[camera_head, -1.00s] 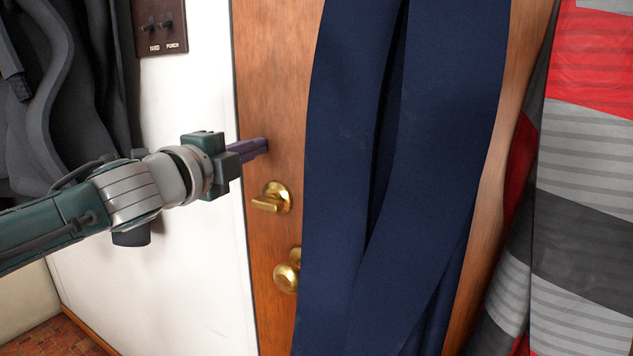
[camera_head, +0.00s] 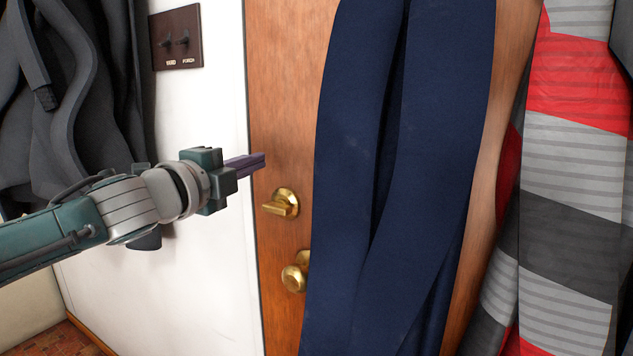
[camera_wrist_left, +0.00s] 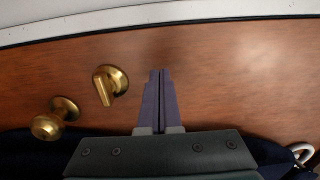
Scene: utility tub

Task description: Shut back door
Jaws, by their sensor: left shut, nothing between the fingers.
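The back door (camera_head: 285,110) is a brown wooden door that fills the middle of the head view, its left edge by the white wall. It has a brass thumb-turn (camera_head: 281,204) and, below it, a brass round knob (camera_head: 295,273). In the left wrist view the thumb-turn (camera_wrist_left: 108,84) and knob (camera_wrist_left: 55,118) show left of the fingers. My left gripper (camera_head: 262,161) is shut and empty, its purple fingertips just above and left of the thumb-turn, in front of the door's edge. I cannot tell whether they touch the door. My right gripper is not in view.
Dark blue cloth (camera_head: 400,180) hangs over the door and hides much of it. Red and grey striped cloth (camera_head: 570,170) hangs at the right. A switch plate (camera_head: 176,38) is on the white wall (camera_head: 190,290). Dark grey garments (camera_head: 70,90) hang at the left.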

